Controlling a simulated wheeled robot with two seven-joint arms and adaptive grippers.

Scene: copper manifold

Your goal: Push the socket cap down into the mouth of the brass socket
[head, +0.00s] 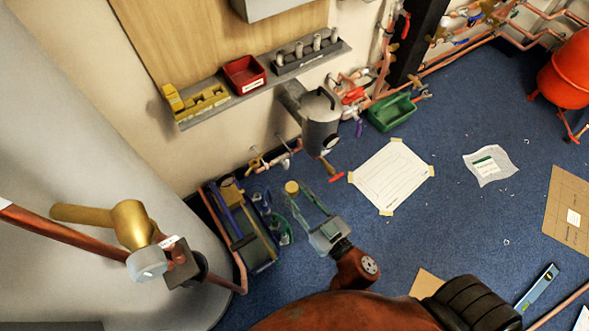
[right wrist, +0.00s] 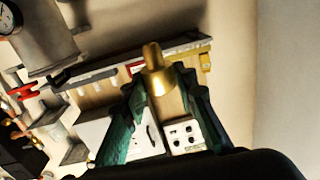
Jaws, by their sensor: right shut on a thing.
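The socket cap (right wrist: 155,82) is a brass-coloured piece with a wide body and a narrower rounded end. It sits between the green fingertips of my right gripper (right wrist: 157,88) in the right wrist view. In the head view my right gripper (head: 307,192) is shut on the cap (head: 291,187), held left of centre over the blue floor. A large brass fitting (head: 130,222) with a grey round end stands on the copper pipe at the left, apart from the cap. It may be the brass socket, but its mouth cannot be made out. My left gripper is not in view.
A blue-sided tool tray (head: 238,245) is just left of my right gripper. The wall shelf (head: 268,84) holds a red bin (head: 244,74). A white taped sheet (head: 392,177) lies on the floor at right.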

